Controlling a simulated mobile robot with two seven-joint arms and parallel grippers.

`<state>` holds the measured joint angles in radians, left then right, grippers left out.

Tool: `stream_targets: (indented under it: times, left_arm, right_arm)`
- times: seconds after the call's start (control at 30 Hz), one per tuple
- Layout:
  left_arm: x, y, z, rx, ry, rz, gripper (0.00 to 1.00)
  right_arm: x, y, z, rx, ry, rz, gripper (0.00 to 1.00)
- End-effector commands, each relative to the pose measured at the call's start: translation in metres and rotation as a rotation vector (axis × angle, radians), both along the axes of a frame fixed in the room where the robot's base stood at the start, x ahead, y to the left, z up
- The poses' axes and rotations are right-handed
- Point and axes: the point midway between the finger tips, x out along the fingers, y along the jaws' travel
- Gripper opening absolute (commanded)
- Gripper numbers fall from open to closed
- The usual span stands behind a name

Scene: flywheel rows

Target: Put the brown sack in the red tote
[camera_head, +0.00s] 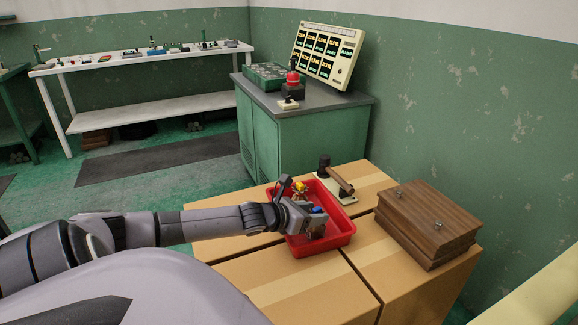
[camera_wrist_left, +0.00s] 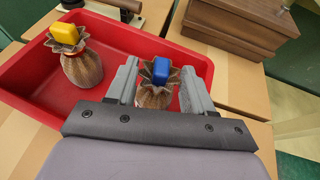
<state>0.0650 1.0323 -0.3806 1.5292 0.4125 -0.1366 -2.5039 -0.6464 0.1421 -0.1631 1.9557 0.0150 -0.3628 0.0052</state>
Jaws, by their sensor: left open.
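The red tote (camera_head: 336,238) stands on cardboard boxes; it also shows in the left wrist view (camera_wrist_left: 118,36). A brown sack with a blue top (camera_wrist_left: 154,98) sits between the fingers of my left gripper (camera_head: 308,218), which is open, with a finger on each side. This sack appears to be inside the tote, near its front wall; its base is hidden by my gripper. A second brown sack with a yellow top (camera_wrist_left: 83,68) stands upright in the tote, left of my gripper in the left wrist view. My right gripper is not in view.
A brown wooden box (camera_head: 428,220) stands right of the tote. A flat plate with a dark-handled device (camera_head: 336,184) lies behind the tote. A green cabinet (camera_head: 300,135) with a control panel stands beyond. The front cardboard tops (camera_head: 290,285) are clear.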

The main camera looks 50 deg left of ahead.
Motion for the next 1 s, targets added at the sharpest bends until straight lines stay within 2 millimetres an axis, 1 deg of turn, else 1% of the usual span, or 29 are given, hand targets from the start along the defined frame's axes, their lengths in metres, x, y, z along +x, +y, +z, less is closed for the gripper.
stream_targets:
  times: [0.03, 0.1, 0.7, 1.0]
  left_arm:
    - [-0.006, 0.0, 0.001, 0.0, 0.004, 0.0, 0.52]
    - [-0.012, 0.001, 0.004, 0.0, 0.003, 0.0, 0.52]
    - [-0.062, 0.005, 0.025, -0.001, 0.003, 0.0, 0.52]
    - [-0.077, 0.006, 0.032, -0.001, 0.001, 0.0, 0.52]
  right_arm:
    - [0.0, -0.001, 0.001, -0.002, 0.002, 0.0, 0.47]
    - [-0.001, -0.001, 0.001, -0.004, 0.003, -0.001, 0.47]
    - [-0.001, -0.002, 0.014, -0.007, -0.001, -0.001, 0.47]
    - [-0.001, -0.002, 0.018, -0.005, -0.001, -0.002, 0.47]
